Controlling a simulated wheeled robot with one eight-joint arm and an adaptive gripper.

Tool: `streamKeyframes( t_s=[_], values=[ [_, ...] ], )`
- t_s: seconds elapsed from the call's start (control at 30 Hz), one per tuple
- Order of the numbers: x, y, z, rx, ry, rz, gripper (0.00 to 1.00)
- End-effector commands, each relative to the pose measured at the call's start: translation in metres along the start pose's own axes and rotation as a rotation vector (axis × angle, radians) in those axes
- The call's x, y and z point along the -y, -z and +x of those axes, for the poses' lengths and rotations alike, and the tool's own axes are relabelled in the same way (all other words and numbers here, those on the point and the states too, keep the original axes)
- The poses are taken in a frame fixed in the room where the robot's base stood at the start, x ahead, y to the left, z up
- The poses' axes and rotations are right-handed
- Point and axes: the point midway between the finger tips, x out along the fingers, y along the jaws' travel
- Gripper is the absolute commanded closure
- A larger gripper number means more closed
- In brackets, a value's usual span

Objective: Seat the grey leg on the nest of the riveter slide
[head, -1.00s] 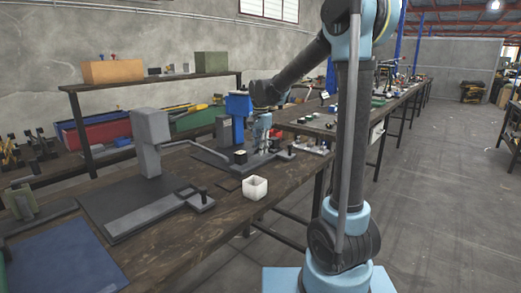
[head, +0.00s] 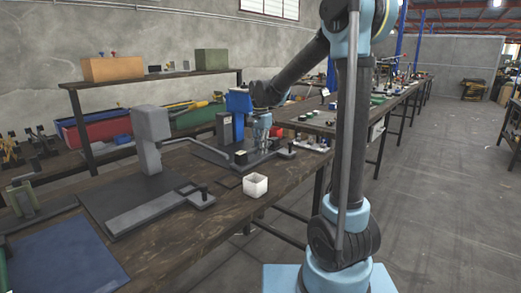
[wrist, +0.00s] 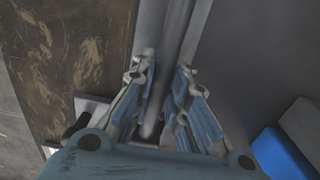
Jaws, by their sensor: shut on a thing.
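In the head view my gripper (head: 260,148) points down over the slide (head: 268,158) of the blue press (head: 238,104) on the bench. In the wrist view its two fingers (wrist: 163,95) are closed around a narrow grey piece, the grey leg (wrist: 151,122), seen partly between them. A long grey bar, seemingly the slide, runs away beneath the fingers. The leg's lower end and the nest are hidden, so I cannot tell whether the leg touches the nest. In the head view the leg is too small to make out.
A grey press (head: 152,135) with its own slide (head: 150,210) stands nearer on the bench. A white open box (head: 255,185) sits at the bench's front edge. A black block (head: 241,157) is left of my gripper. A blue mat (head: 70,265) lies at near left.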

Motion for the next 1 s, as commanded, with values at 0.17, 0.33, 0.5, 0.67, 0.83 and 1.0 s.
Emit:
streamKeyframes(
  t_s=[0.17,0.33,0.5,0.67,0.83,1.0],
  values=[
    [0.000,0.000,0.000,0.000,0.000,0.000,0.62],
    [0.000,0.000,0.000,0.000,0.000,0.000,0.62],
    [0.000,0.000,-0.003,0.000,0.000,0.000,0.62],
    [0.000,0.000,-0.017,0.000,0.000,0.000,0.62],
    [0.000,0.000,-0.046,0.000,0.000,0.000,0.62],
    [0.001,0.001,-0.077,0.001,0.000,0.000,0.62]
  ],
)
